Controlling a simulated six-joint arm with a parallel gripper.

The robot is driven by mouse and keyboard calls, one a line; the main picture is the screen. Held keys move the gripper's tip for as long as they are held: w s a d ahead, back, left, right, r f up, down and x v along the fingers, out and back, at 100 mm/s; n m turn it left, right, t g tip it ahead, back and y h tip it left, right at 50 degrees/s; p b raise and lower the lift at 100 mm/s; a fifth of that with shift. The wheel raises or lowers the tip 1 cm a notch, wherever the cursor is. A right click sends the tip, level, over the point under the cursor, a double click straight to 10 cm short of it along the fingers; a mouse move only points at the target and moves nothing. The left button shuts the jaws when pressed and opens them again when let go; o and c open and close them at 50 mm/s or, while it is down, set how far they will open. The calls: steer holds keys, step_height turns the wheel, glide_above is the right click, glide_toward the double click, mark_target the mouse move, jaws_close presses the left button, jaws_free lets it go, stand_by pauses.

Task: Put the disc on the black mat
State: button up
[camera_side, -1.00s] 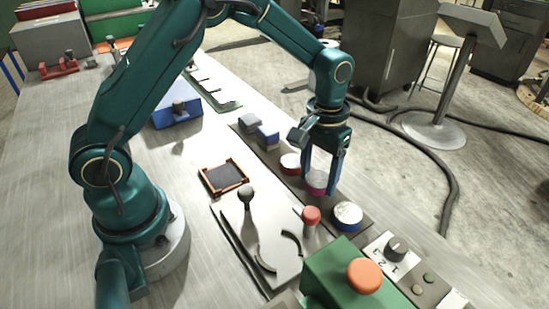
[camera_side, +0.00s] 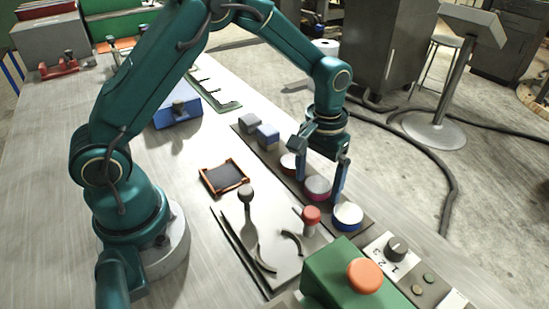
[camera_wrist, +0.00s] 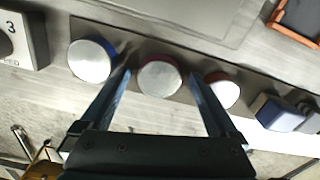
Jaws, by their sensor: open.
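The black mat (camera_side: 224,176) lies in an orange-brown frame on the table, left of a row of three round discs on a dark strip. The middle disc (camera_side: 317,187) has pink-red sides and a pale top. My gripper (camera_side: 320,182) is open and pointing down over it, with a finger on either side. In the wrist view this disc (camera_wrist: 159,76) sits between the fingertips, with gaps to both. A blue-sided disc (camera_side: 347,215) lies nearer the camera. A red disc (camera_side: 289,162) lies beyond and is partly hidden by a finger.
A blue block (camera_side: 267,134) and a grey block (camera_side: 250,122) share the strip. A green box with an orange button (camera_side: 365,275) is in front. Table left of the mat is clear.

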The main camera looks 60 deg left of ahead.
mark_target(318, 185)
step_height(318, 185, up, 10)
steer(key=r, duration=0.1)
steer(key=s+a+r+m+t, duration=0.1)
steer(key=s+a+r+t, duration=0.15)
steer(key=s+r, duration=0.45)
steer(key=s+f+m+t, duration=0.1)
steer(key=s+f+t, duration=0.2)
steer(key=s, duration=0.6)
steer(key=shift+s+f, duration=0.15)
steer(key=shift+f, duration=0.05)
